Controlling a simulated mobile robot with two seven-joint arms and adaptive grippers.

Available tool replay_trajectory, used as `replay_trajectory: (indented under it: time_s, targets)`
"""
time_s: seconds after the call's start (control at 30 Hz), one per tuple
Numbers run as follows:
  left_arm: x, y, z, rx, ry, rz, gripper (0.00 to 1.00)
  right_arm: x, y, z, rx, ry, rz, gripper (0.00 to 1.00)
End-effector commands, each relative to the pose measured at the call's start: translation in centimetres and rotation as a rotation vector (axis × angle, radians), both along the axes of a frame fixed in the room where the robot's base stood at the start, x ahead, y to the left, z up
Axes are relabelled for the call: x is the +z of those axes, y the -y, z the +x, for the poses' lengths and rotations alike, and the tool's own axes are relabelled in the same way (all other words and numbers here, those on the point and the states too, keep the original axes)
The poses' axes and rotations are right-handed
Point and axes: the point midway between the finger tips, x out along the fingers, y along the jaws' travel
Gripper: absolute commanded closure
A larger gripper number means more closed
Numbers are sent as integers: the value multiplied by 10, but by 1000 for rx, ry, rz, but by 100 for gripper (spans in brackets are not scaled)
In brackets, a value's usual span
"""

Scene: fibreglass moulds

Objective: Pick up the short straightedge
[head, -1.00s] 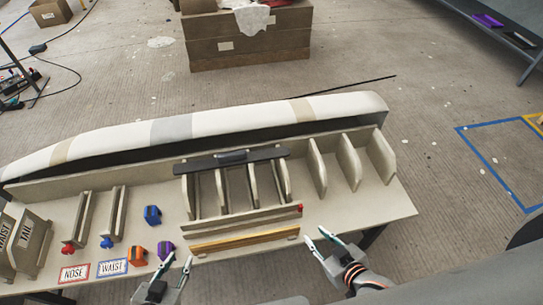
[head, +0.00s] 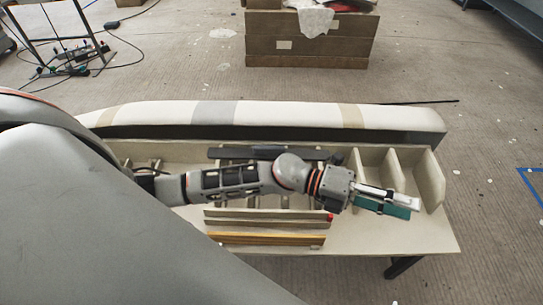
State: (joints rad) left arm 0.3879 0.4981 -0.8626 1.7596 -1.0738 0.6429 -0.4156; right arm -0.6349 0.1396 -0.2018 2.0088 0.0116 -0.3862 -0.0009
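A dark straight bar with a raised grip (head: 268,154) lies across the upright dividers of the bench rack. It looks like the straightedge, and my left forearm crosses just in front of it. My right gripper is out of view.
The bench (head: 420,238) carries tan wooden strips (head: 265,239) at the front and upright dividers (head: 430,182) at right. A long pale mould (head: 290,115) lies behind it. A large box (head: 310,45) stands farther back. My arm hides the bench's left part.

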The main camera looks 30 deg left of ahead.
Motion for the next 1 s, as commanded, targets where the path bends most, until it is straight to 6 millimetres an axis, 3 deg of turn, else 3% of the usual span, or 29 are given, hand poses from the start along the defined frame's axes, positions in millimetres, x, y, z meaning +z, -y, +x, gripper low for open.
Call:
replay_trajectory:
  time_s: [0.13,0.27,0.37,0.5,0.7,0.8,0.9,1.0]
  targets:
    - [-45,-15,-4,-214,260,269,65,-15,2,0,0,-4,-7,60]
    - [-90,-58,6,-381,433,526,65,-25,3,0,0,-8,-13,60]
    - [-120,-109,26,-495,529,738,65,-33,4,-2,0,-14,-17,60]
    - [-146,-201,65,-624,602,1046,65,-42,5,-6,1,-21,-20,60]
    - [-142,-330,114,-721,588,1410,65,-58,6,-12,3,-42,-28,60]
    - [-132,-373,126,-740,562,1523,65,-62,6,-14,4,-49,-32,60]
    - [-125,-398,132,-749,542,1586,65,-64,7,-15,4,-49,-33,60]
    - [-126,-408,134,-752,532,1613,65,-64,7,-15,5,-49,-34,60]
